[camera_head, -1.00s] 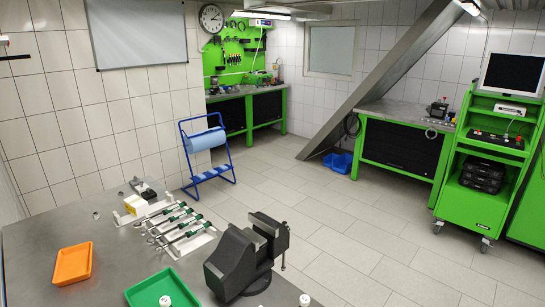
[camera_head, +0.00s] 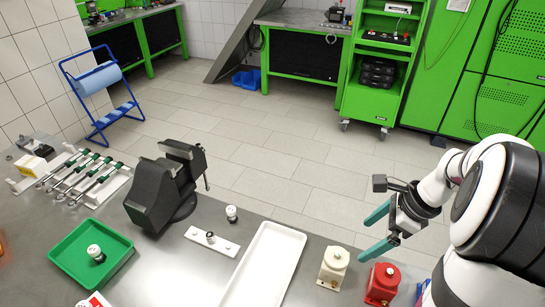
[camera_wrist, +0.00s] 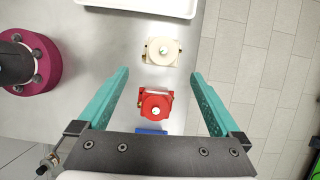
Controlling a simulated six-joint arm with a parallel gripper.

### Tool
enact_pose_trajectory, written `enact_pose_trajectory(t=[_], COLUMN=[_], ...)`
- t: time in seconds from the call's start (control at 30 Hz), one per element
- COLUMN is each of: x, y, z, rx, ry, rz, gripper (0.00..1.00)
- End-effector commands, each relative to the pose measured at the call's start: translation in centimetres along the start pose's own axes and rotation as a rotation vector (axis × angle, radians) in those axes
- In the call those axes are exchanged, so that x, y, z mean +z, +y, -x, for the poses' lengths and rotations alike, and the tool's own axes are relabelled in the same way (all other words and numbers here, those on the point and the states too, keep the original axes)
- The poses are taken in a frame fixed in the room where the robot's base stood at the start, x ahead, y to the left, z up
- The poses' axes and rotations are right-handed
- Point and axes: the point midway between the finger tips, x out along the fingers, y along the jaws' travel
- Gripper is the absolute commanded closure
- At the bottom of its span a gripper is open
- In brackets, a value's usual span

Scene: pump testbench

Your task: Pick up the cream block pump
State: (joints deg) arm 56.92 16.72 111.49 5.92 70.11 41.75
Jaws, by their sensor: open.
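The cream block pump (camera_head: 333,268) stands upright on the metal bench, between the white tray and the red block pump (camera_head: 382,283). In the wrist view the cream block pump (camera_wrist: 162,51) lies ahead of the fingertips, and the red block pump (camera_wrist: 155,105) sits between the fingers, seen from above. My gripper (camera_head: 370,238) has teal fingers spread apart and empty, above the bench near its right part. In the wrist view my gripper (camera_wrist: 158,74) is wide open, with nothing held.
A white tray (camera_head: 248,292) lies left of the cream pump. A green tray (camera_head: 77,280), a black vise (camera_head: 150,195) and a white plate (camera_head: 195,236) with a small part are further left. A magenta flanged part (camera_wrist: 47,65) is left in the wrist view. A blue item (camera_wrist: 151,132) sits behind the red pump.

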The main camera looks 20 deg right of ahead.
Motion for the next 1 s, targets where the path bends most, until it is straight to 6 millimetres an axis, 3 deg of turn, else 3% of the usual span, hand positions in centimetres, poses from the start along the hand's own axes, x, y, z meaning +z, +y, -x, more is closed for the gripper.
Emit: enact_pose_trajectory(t=[0.03,0.17,0.5,0.63,0.83,1.0], x=[-0.9,-1.0,-0.8,-0.8,-0.7,-0.8], y=[-0.4,-0.5,-0.4,-0.5,-0.6,-0.7], z=[0.0,-0.6,-9.4,-10.9,-14.8,-15.9], rx=[-0.008,-0.007,-0.004,-0.006,-0.004,-0.008], ry=[-0.005,-0.007,-0.006,-0.005,-0.005,-0.003], rz=[-0.04,-0.05,-0.045,-0.044,-0.045,-0.043], gripper=[0.0,0.0,0.0,0.0,0.0,0.0])
